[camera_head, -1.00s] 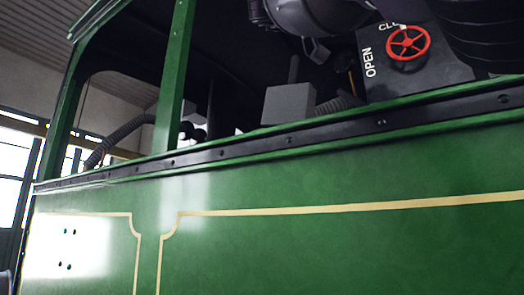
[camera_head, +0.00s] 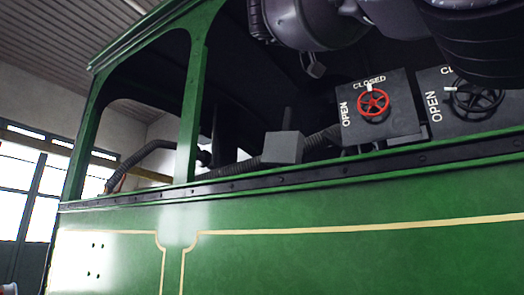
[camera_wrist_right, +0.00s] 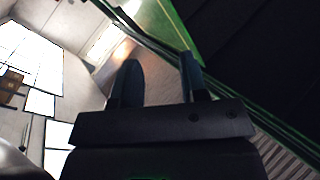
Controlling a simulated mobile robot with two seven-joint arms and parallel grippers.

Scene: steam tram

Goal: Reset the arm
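My right gripper (camera_wrist_right: 160,68) shows in the right wrist view. Its two dark fingers stand apart with nothing between them, so it is open and empty. Behind the fingers are a tilted floor area and a green edge. Neither gripper can be made out in the head view, and my left gripper is not in view.
The tram's green side wall (camera_head: 350,255) fills the lower head view, with a dark rail (camera_head: 250,182) and a green post (camera_head: 193,100). Inside are a red handwheel (camera_head: 373,103), a black handwheel (camera_head: 474,98) and a grey box (camera_head: 283,147). Bright windows (camera_head: 20,180) are at left.

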